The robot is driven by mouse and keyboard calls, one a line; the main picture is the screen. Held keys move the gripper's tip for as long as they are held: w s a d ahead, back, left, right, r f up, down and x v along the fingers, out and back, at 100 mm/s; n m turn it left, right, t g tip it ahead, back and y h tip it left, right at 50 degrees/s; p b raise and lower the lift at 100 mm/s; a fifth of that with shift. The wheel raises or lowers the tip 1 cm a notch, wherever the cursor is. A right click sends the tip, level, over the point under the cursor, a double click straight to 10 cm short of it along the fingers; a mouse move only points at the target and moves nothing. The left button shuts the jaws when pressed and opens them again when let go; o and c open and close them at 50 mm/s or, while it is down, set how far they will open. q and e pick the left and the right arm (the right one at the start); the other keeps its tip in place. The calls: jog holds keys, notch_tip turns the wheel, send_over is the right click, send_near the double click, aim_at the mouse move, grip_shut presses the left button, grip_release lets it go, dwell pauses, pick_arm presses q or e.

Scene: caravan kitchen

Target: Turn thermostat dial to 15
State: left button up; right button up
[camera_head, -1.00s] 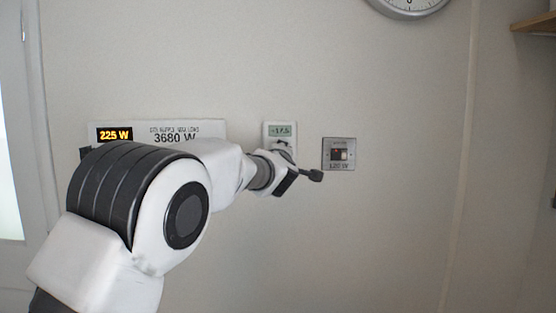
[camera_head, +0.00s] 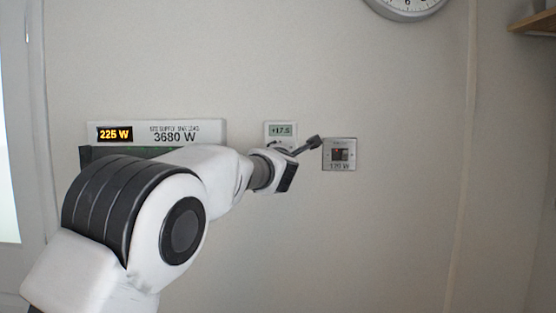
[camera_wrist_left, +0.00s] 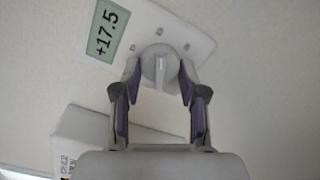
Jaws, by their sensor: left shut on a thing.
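In the head view my left gripper (camera_head: 296,152) covers the dial. My right gripper is in neither view.
A white power panel (camera_head: 210,131) reading 225 W and 3680 W is left of the thermostat. A metal switch plate (camera_head: 340,165) is close on the right. A clock (camera_head: 405,8) and a shelf (camera_head: 532,24) are higher up. The wall right of the plate is clear.

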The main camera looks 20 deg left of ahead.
pick_arm(q)
jog(key=shift+r+n, duration=0.25)
jog(key=shift+n, duration=0.05)
jog(key=o, duration=1.1)
jog(key=shift+f, duration=0.1)
jog(key=shift+w+f, duration=0.1)
jog(key=shift+w, duration=0.05)
jog(key=v, duration=1.2)
